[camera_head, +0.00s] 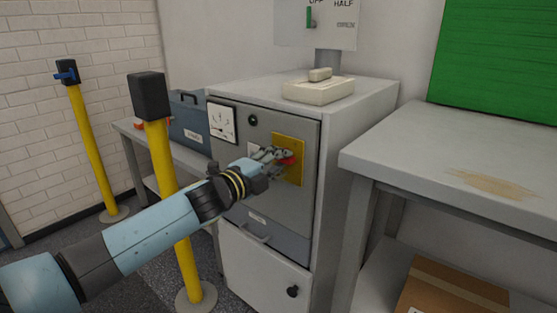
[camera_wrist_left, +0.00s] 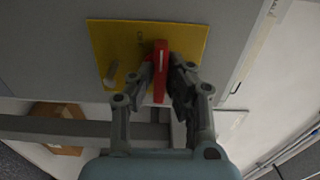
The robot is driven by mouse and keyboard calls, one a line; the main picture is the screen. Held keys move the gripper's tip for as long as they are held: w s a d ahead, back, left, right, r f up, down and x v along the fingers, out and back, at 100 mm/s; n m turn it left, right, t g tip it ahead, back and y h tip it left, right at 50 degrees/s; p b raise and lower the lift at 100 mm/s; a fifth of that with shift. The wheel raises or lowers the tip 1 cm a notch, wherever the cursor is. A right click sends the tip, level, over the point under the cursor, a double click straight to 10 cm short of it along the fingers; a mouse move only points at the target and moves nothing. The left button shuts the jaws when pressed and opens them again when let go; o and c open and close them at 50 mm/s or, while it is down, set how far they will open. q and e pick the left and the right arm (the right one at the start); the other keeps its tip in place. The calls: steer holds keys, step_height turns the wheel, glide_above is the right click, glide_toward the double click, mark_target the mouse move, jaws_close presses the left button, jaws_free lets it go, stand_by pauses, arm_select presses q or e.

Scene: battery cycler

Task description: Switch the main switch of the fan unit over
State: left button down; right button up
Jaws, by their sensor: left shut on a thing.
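The fan unit (camera_head: 335,140) is a grey cabinet in the middle of the head view. On its front a yellow plate (camera_head: 296,176) carries the red handle of the main switch (camera_head: 286,157). My left gripper (camera_head: 281,155) reaches it from the left. In the left wrist view my left gripper (camera_wrist_left: 162,85) is shut on the red handle (camera_wrist_left: 161,60), with one finger on each side. The yellow plate (camera_wrist_left: 190,40) lies behind it, with a grey peg (camera_wrist_left: 111,73) beside the handle. The fingers hide part of the handle. My right gripper is not in view.
A yellow post (camera_head: 164,170) with a black top stands left of the cabinet, close behind my left arm. A second yellow post (camera_head: 88,140) stands at the wall. A grey bench (camera_head: 450,165) stands at the right. A cream block (camera_head: 318,90) lies on the cabinet top.

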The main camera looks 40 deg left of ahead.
arm_select(q)
steer(key=c, duration=1.3)
jaws_free()
steer(key=shift+c, duration=0.2)
